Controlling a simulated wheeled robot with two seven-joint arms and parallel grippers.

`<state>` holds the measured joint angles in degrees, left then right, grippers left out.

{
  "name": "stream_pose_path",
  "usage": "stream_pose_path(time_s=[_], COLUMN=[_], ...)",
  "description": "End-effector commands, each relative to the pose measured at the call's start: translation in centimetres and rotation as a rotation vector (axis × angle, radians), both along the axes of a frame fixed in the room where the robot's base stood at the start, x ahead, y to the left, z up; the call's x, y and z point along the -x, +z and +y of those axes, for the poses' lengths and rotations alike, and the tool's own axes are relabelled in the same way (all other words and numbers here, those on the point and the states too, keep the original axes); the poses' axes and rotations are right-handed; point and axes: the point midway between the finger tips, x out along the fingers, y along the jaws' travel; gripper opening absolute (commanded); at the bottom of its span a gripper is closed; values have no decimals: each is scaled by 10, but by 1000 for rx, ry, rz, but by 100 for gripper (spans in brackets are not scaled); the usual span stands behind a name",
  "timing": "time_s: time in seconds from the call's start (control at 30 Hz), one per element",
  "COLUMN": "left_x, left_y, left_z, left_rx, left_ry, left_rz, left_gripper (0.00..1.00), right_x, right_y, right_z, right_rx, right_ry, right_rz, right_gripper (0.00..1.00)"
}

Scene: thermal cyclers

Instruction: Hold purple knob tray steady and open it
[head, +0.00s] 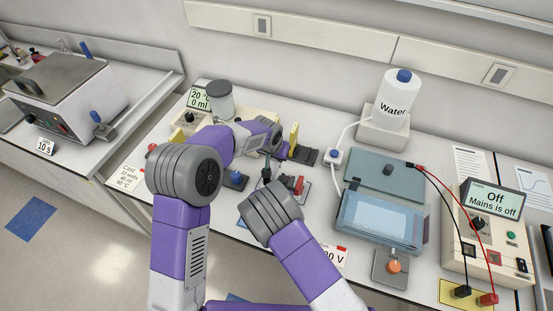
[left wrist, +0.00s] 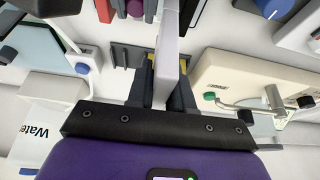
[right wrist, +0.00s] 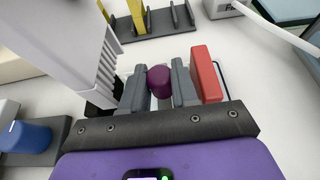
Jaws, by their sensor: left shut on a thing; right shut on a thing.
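The purple knob (right wrist: 159,81) sits between the two grey fingers of my right gripper (right wrist: 160,88), which is shut on it. A bit of the knob also shows at the top of the left wrist view (left wrist: 135,8). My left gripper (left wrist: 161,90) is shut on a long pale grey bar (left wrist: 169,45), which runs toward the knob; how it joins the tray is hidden. In the head view, my arms cover most of the tray, and the knob cannot be made out there.
A red block (right wrist: 206,73) stands close beside my right gripper. A dark rack (right wrist: 158,25) with yellow pieces lies beyond. A blue knob (right wrist: 28,136) is nearby. The water bottle (head: 396,99), blue-grey device (head: 378,222) and power supply (head: 487,235) stand to the right.

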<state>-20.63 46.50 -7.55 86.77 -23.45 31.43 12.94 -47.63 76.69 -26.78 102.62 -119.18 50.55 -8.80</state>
Motion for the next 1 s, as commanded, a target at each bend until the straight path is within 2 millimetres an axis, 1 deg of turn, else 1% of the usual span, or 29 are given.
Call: stream_pose_path(time_s=[0.1,0.13,0.3,0.57,0.67,0.77,1.0], left_x=[0,0,0,1,1,1,0], left_y=[0,0,-1,-1,-1,-2,-3], left_z=[0,0,0,-2,-2,-3,-3], left_rx=[0,0,1,2,4,5,5], left_ry=[0,0,0,-1,-2,-2,-2], left_rz=[0,0,0,2,1,0,0], left_gripper=[0,0,0,0,0,0,0], right_x=[0,0,0,1,7,20,66], right_y=[1,1,1,1,4,10,30], right_z=[0,0,0,2,4,10,25], right_rx=[1,1,0,-1,-1,-3,-3], right_ry=[0,0,1,3,4,6,7], right_rz=[-2,-2,-1,-1,-1,-1,-1], right_gripper=[0,33,59,59,59,59,59])
